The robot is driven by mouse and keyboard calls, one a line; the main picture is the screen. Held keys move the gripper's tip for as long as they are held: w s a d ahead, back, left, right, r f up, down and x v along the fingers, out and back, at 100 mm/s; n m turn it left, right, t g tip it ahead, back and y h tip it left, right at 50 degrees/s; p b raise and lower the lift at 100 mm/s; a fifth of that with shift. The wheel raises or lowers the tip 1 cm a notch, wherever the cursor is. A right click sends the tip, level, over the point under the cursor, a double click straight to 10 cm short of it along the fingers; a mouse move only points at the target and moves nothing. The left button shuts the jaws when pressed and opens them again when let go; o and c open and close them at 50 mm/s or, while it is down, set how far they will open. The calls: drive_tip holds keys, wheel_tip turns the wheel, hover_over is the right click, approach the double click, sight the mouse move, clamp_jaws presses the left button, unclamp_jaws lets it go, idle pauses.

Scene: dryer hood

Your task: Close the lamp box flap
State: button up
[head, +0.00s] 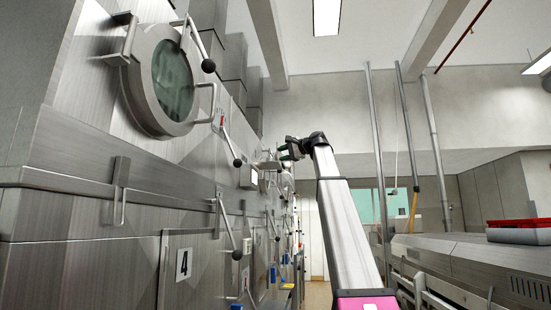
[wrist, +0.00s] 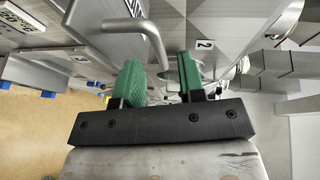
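I cannot tell for certain which part is the lamp box flap. In the head view a small grey box (head: 249,176) with a pale face sticks out of the steel wall, left of my gripper (head: 288,152). My gripper is at the end of the raised arm, close to the wall farther along. In the wrist view my gripper (wrist: 160,83) shows two green fingers set apart with a gap between them. A bent metal bar handle (wrist: 140,28) lies just beyond the fingers; its lower end shows near the gap. I cannot tell whether they touch.
The steel wall carries a round glass door (head: 172,78), ball-ended levers (head: 237,254) and a panel marked 4 (head: 184,263). In the wrist view a plate marked 2 (wrist: 205,44) is beyond the fingers. A red tray (head: 519,223) is on the right-hand machine.

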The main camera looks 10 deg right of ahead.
drive_tip(key=shift+x, duration=2.1)
clamp_jaws()
drive_tip(key=shift+f, duration=0.1)
